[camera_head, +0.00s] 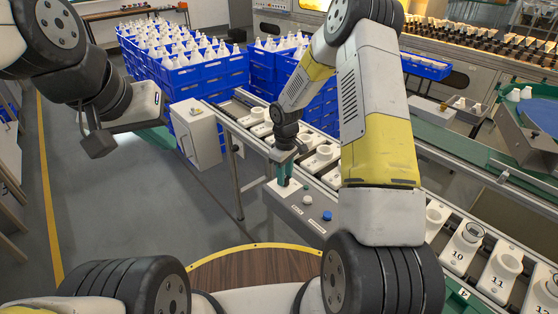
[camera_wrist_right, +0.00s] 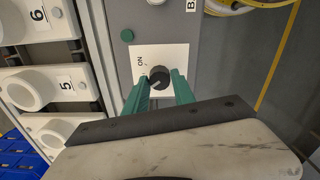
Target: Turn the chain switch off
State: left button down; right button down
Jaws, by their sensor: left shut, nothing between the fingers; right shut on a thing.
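The chain switch is a round black knob (camera_wrist_right: 159,78) on a white plate (camera_wrist_right: 172,52) marked ON, seen in the right wrist view. Which way its pointer faces is hard to tell. The green fingers of my right gripper (camera_wrist_right: 160,89) are shut on the knob, one on each side. In the head view my right gripper (camera_head: 284,172) reaches down onto the control panel (camera_head: 322,203), and the knob is hidden there. My left gripper (camera_head: 140,118) is raised at the left, away from the panel, shut and empty; its fingertips are not clear.
A blue button (camera_head: 327,215) and a pale button (camera_head: 307,200) sit on the panel near my right gripper. Numbered white holders (camera_head: 464,248) line the conveyor alongside. A grey cabinet (camera_head: 195,135) and blue crates (camera_head: 205,72) stand behind. The floor at left is clear.

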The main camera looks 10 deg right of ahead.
dwell(0.4)
jog(key=c, duration=1.1)
grip_release()
jog(key=shift+o, duration=0.2)
jog(key=shift+r, duration=0.1)
notch_tip(320, 180, up, 8)
jog(key=shift+f, duration=0.1)
